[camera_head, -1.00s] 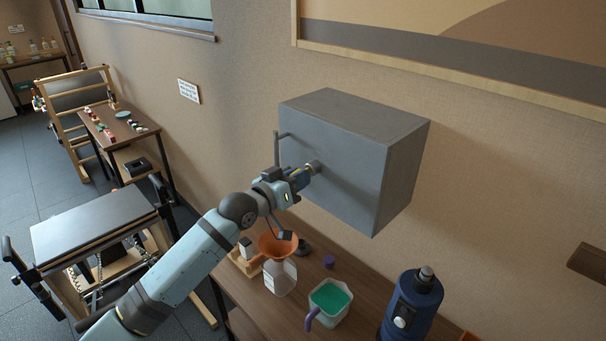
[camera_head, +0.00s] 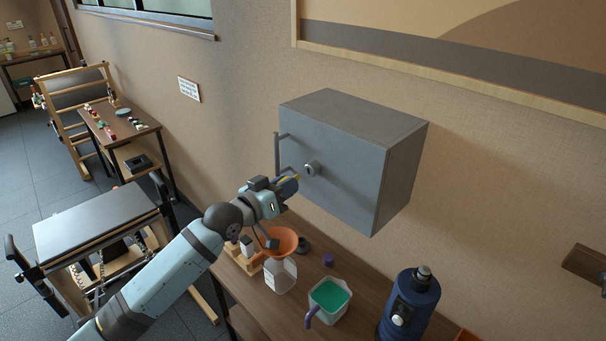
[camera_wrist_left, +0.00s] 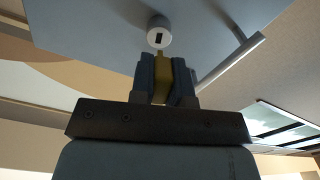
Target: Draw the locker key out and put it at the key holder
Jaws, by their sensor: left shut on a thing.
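The grey locker (camera_head: 350,150) is fixed on the wall, with a round lock (camera_head: 312,169) and a bar handle (camera_head: 278,152) on its door. The door looks closed. My left gripper (camera_head: 291,183) is in front of the lock, a short way off. In the left wrist view my left gripper (camera_wrist_left: 166,82) is shut on the yellow key (camera_wrist_left: 163,75). The lock (camera_wrist_left: 159,34) shows its dark slot there, and the key tip lies just below it, apart from the slot. I cannot make out a key holder for certain. My right gripper is not in view.
Below the locker, a wooden table (camera_head: 262,312) bears an orange funnel (camera_head: 279,241), a jug of green liquid (camera_head: 329,297), a purple cap (camera_head: 328,260) and a blue flask (camera_head: 410,305). A dark wooden wall piece (camera_head: 586,263) is at the right.

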